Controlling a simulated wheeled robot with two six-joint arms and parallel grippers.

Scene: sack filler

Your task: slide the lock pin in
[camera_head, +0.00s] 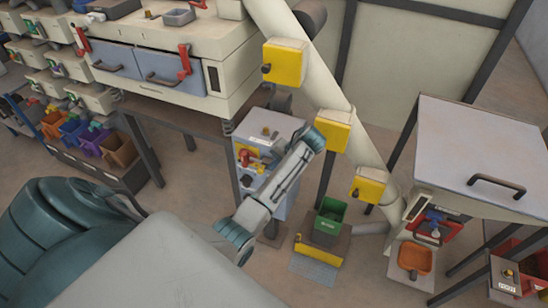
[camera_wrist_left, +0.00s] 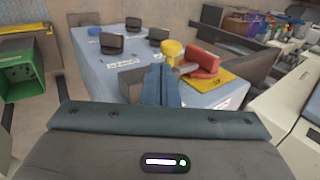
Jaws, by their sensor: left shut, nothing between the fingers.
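The blue-grey control box (camera_wrist_left: 220,92) carries a yellow knob (camera_wrist_left: 172,50), a red handle (camera_wrist_left: 200,64) on a yellow plate (camera_wrist_left: 208,90), and several black knobs. I cannot tell which part is the lock pin. In the head view, the red and yellow fittings (camera_head: 246,156) show on the box (camera_head: 270,128) left of my arm. My left gripper (camera_wrist_left: 162,85) is shut and empty, its fingertips just in front of the yellow knob, beside a grey block (camera_wrist_left: 131,83). Whether they touch is unclear. In the head view my arm hides the fingertips. My right gripper is not in view.
A green bin (camera_head: 330,214) stands right of the box, with a yellow-edged stand (camera_head: 318,252) below it. A slanted white pipe (camera_head: 312,75) with yellow boxes runs behind my arm. A grey-topped bench (camera_head: 485,150) stands at right. Coloured bins (camera_head: 90,140) stand at left.

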